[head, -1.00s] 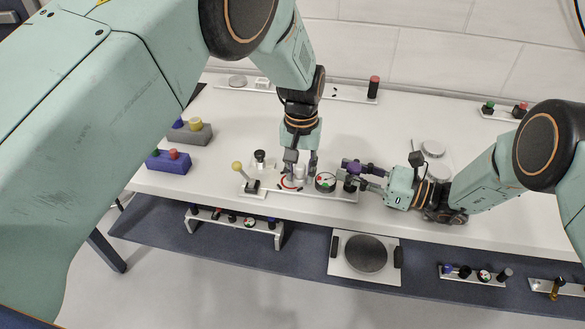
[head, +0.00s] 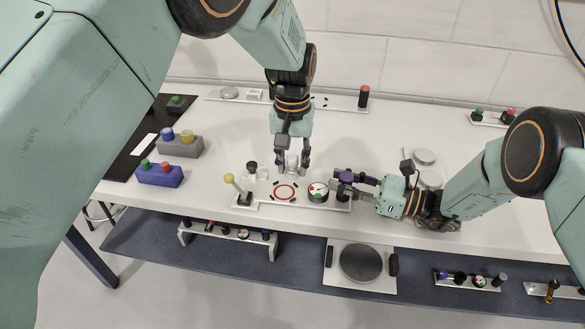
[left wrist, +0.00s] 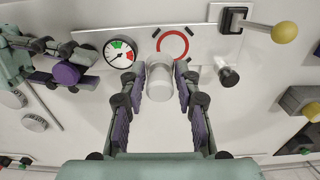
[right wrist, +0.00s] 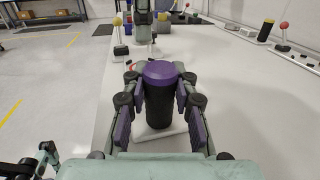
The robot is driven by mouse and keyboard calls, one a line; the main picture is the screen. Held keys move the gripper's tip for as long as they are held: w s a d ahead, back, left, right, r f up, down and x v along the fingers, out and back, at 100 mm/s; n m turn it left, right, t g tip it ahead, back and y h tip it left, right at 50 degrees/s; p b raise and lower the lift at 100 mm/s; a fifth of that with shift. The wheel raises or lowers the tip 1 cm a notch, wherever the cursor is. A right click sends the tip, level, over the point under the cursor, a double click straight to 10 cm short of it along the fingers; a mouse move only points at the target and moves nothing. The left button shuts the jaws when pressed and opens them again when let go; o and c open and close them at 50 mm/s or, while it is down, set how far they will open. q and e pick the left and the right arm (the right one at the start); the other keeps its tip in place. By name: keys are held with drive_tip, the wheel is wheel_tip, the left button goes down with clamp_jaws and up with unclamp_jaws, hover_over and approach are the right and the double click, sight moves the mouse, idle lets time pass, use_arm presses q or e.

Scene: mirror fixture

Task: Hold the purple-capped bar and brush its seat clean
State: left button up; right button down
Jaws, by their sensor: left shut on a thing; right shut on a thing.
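My right gripper (head: 352,183) is shut on the black bar with a purple cap (right wrist: 160,95), which stands upright over a white plate. I cannot tell whether its foot touches the plate. The purple cap also shows in the head view (head: 344,175). My left gripper (head: 292,163) is shut on a pale grey cylinder (left wrist: 160,80), and this shows between its pads in the left wrist view. The cylinder is just behind a red ring (head: 285,192) on the white panel (head: 262,200). Small dark marks lie around the ring. I cannot see bristles.
The panel carries a gauge (head: 318,191) and a yellow-ball lever (head: 229,179). A black knob (head: 252,167) stands behind it.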

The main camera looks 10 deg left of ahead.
sight(292, 157)
use_arm(q)
drive_tip(key=shift+r, duration=0.25)
drive_tip(key=shift+r, duration=1.35)
use_arm(e)
drive_tip(key=c, duration=1)
unclamp_jaws()
drive_tip(key=v, duration=1.2)
use_arm(q)
drive_tip(key=shift+s, duration=0.15)
use_arm(e)
drive_tip(key=shift+s, duration=0.15)
